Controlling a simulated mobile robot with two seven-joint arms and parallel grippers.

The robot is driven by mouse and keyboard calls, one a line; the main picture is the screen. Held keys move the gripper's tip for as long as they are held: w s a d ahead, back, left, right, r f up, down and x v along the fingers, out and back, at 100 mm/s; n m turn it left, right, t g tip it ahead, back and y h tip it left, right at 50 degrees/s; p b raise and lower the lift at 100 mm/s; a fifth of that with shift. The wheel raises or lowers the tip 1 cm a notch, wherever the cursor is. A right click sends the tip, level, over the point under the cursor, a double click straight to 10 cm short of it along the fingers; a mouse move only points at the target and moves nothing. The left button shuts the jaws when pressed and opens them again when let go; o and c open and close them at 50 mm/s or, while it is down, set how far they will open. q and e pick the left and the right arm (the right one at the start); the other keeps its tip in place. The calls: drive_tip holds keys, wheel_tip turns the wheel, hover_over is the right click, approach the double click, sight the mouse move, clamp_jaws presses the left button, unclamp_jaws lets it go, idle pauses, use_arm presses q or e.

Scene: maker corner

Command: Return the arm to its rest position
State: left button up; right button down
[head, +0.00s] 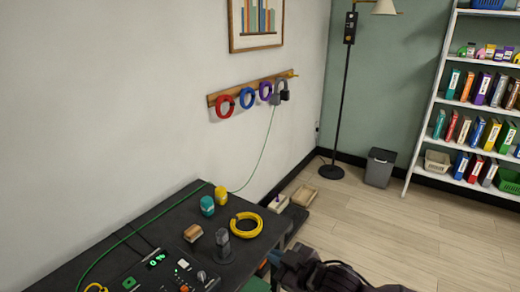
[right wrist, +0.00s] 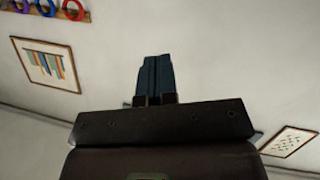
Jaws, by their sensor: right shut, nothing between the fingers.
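My right gripper (head: 276,258) shows at the bottom of the head view, in front of the right end of the dark workbench (head: 150,222). Its dark arm runs off the bottom edge. In the right wrist view my right gripper (right wrist: 155,60) has its two blue-grey fingers together, with nothing between them. My left gripper is in neither view.
On the bench are a yellow coil (head: 246,225), a teal jar (head: 207,205), a yellow jar (head: 221,195) and a grey upright tool (head: 223,243). Coils hang on a wall rack (head: 215,99). A bin (head: 379,167), lamp stand (head: 346,95) and shelf (head: 437,100) stand beyond open floor.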

drive_tip(key=s+d+f+m+t+h+b, duration=0.1)
drive_tip(key=s+d+f+m+t+h, duration=0.2)
drive_tip(key=d, duration=0.5)
drive_tip(key=s+d+f+m+t+h, duration=0.1)
drive_tip(key=s+d+f+m+h, duration=0.2)
drive_tip(key=d+f+m, duration=0.3)
drive_tip(key=s+d+f+m+g+h, duration=0.1)
drive_tip(key=s+d+f+h, duration=0.1)
drive_tip(key=s+d+f, duration=0.3)
drive_tip(key=s+d+f+m+g+h+b, duration=0.1)
drive_tip(key=s+d+f, duration=0.3)
drive_tip(key=s, duration=0.5)
wheel_tip(320, 180, down, 2)
drive_tip(key=shift+s+d+m+g+h, duration=0.3)
drive_tip(key=shift+s+d+m+h, duration=0.15)
drive_tip(key=shift+h, duration=0.25)
drive_tip(key=shift+w+a, duration=0.1)
